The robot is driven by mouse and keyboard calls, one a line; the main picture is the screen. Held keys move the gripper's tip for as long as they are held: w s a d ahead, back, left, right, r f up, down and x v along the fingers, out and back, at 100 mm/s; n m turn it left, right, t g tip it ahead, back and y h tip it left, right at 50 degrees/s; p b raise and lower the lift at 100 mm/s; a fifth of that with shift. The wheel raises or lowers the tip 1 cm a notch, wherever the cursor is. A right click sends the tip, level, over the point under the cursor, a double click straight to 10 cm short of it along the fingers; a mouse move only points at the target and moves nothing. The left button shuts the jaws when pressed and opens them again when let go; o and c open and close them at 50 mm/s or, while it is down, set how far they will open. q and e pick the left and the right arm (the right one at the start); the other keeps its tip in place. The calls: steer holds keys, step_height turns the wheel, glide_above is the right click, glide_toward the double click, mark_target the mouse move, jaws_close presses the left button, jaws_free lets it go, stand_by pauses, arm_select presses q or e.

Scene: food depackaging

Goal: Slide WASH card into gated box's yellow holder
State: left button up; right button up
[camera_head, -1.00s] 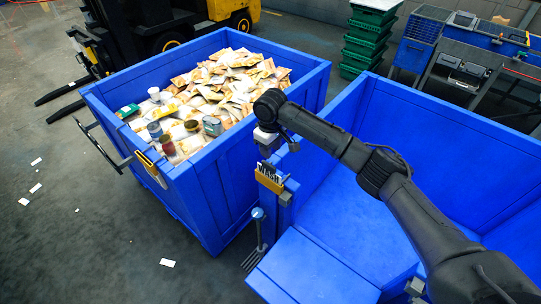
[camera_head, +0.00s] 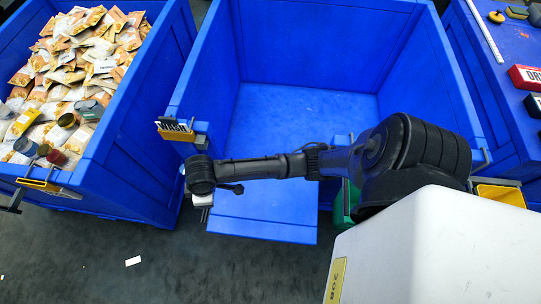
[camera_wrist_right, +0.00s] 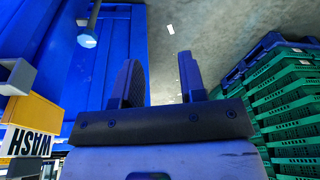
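The gated box (camera_head: 335,45) is the empty blue crate in the middle of the head view, its front flap (camera_head: 262,230) lowered. The yellow holder (camera_head: 180,136) is on its left front corner post. The WASH card (camera_head: 175,125) stands in the holder, its lettered upper part showing above the yellow. In the right wrist view, the card (camera_wrist_right: 28,143) and holder (camera_wrist_right: 35,115) are at lower left, apart from the fingers. My right gripper (camera_wrist_right: 158,82) is open and empty, pointing down beside the corner. In the head view my wrist mostly hides it. My left gripper is out of view.
A blue crate full of food pouches and cans (camera_head: 135,135) stands at left. A blue table (camera_head: 490,70) with a red block (camera_head: 524,77) is at right. Green stacked crates (camera_wrist_right: 290,105) show in the wrist view.

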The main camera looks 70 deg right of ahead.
steer(key=s+d+r+m+t, duration=0.1)
steer(key=s, duration=0.9)
steer(key=s+d+m+t+h, duration=0.1)
steer(key=s+m, duration=0.1)
steer(key=s, duration=0.8)
steer(key=shift+s+r, duration=0.2)
steer(key=shift+r, duration=0.15)
steer(key=shift+d, duration=0.1)
step_height(320, 180, up, 27)
steer(key=p, duration=2.6)
steer(key=shift+f+p, duration=0.15)
steer(key=shift+p, duration=0.15)
